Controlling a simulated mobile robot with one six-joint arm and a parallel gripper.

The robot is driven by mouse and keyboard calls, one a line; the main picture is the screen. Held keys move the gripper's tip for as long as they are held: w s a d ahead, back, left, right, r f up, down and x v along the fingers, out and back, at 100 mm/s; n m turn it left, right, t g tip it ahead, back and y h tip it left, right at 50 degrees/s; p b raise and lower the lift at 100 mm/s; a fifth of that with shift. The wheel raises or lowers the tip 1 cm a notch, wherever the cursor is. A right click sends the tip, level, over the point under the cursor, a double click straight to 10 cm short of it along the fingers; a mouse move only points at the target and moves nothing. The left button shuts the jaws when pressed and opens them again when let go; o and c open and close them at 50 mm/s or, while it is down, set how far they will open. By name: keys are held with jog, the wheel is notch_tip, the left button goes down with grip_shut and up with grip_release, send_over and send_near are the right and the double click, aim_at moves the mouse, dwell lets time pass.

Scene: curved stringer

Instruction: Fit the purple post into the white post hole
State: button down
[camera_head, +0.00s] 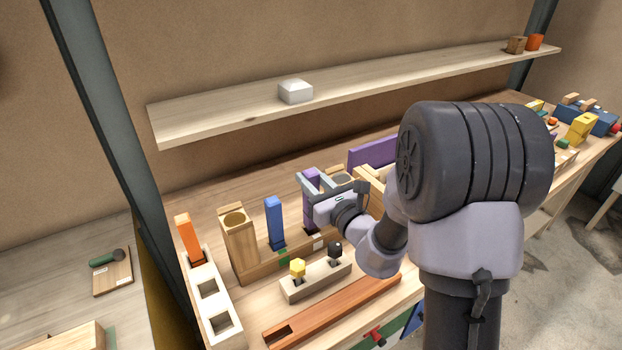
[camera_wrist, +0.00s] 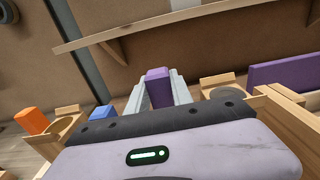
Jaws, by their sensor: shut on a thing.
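The purple post (camera_head: 310,212) stands upright between the fingers of my gripper (camera_head: 313,186), which is shut on its upper part. Its lower end meets the wooden stringer (camera_head: 300,246) in the picture; I cannot tell whether it is seated there. In the wrist view the purple post (camera_wrist: 158,90) shows between both grey fingers of my gripper (camera_wrist: 157,84). The white block (camera_head: 222,338) at the left has square holes. An orange post (camera_head: 188,238) stands in its far hole, and the two nearer holes are empty.
A blue post (camera_head: 274,221) and a wooden block with a round hole (camera_head: 238,240) stand left of my gripper. A small block with yellow and black knobs (camera_head: 315,280) and an orange-brown grooved bar (camera_head: 335,310) lie in front. A shelf (camera_head: 380,85) runs above.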

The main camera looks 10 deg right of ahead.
jog(key=shift+f+b, duration=1.7)
jog(key=shift+f, duration=0.35)
jog(key=c, duration=1.1)
grip_release()
jog(key=shift+o, duration=0.2)
jog(key=shift+d, duration=0.1)
